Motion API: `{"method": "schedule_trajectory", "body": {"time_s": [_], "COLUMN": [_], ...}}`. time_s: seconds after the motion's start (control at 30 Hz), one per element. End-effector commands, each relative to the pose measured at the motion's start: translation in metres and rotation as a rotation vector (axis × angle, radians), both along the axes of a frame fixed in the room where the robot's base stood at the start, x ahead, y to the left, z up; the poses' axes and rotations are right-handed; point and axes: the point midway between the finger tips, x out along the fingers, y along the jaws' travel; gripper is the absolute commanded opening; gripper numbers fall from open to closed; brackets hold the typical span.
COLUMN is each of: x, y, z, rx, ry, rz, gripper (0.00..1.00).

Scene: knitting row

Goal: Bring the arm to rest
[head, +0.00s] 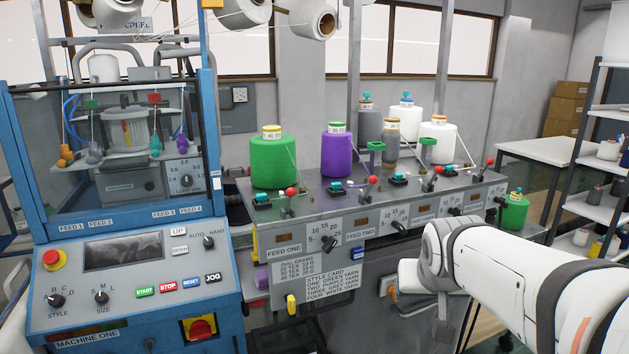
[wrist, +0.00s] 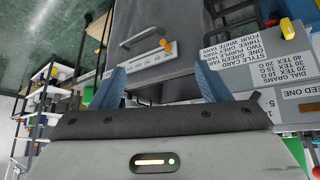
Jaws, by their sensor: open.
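My white arm (head: 510,280) reaches in from the lower right in the head view, in front of the yarn bench. Its gripper end is hidden or too unclear to make out there. In the wrist view my gripper (wrist: 160,80) shows two blue fingers spread wide apart with nothing between them.
The yarn bench (head: 372,192) carries green (head: 272,163), purple (head: 336,155), grey and white cones. The blue knitting machine (head: 140,240) stands at left. A shelf rack (head: 600,190) and white table (head: 545,150) are at right. The style card (wrist: 250,60) also shows in the wrist view.

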Motion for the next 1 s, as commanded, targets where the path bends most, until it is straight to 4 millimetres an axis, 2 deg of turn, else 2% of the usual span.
{"method": "schedule_trajectory", "body": {"time_s": [0.03,0.1,0.2,0.3,0.43,1.0], "x": [-0.030,-0.065,-0.105,-0.130,-0.142,-0.142], "y": [0.012,0.024,0.037,0.042,0.045,0.044], "z": [-0.019,-0.041,-0.064,-0.078,-0.084,-0.084], "rx": [0.013,0.030,0.048,0.061,0.067,0.067], "ry": [0.073,0.169,0.274,0.340,0.372,0.371], "rz": [0.026,0.058,0.095,0.118,0.130,0.129], "gripper": [0.70,0.70,0.70,0.70,0.70,0.70]}}
